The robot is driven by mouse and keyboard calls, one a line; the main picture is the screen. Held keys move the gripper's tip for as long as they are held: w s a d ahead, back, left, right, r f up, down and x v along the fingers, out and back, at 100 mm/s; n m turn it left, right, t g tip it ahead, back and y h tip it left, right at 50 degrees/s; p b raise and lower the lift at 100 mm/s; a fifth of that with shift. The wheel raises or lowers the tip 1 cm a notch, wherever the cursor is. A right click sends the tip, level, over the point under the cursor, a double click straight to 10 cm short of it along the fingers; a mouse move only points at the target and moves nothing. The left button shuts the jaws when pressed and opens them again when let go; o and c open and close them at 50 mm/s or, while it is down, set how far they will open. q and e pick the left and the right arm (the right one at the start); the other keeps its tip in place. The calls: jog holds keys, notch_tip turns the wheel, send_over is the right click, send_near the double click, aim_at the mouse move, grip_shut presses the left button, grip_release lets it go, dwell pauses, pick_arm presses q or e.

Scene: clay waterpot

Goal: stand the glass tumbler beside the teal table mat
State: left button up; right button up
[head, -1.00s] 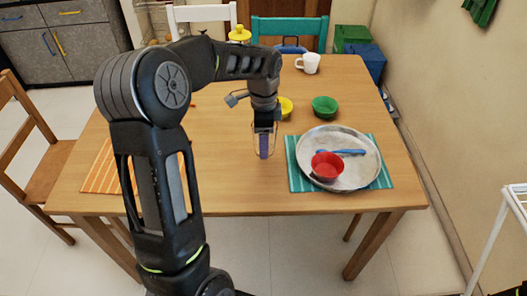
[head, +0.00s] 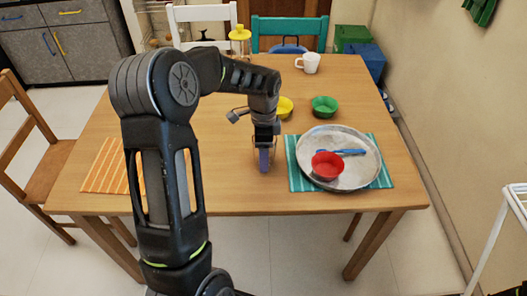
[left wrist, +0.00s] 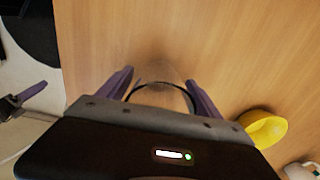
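The glass tumbler (left wrist: 162,88) is clear and hard to see; its dark rim shows between my left fingers in the left wrist view. My left gripper (head: 264,160) is shut on it, one finger on each side, just left of the teal table mat. In the left wrist view the gripper (left wrist: 160,92) points at bare wood. I cannot tell whether the tumbler's base touches the table. The teal striped mat (head: 299,178) lies at the table's front right under a metal plate (head: 360,172).
A red bowl (head: 327,165) and a blue utensil (head: 350,152) are on the plate. A yellow bowl (head: 286,107), green bowl (head: 324,106) and white mug (head: 308,63) stand farther back. An orange striped mat (head: 104,170) lies left. Bare wood (head: 230,190) separates the mats.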

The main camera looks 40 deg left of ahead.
pick_arm(q)
jog(key=shift+o, duration=0.6)
jog(key=shift+r, duration=0.25)
notch_tip(320, 180, up, 12)
dwell(0.7)
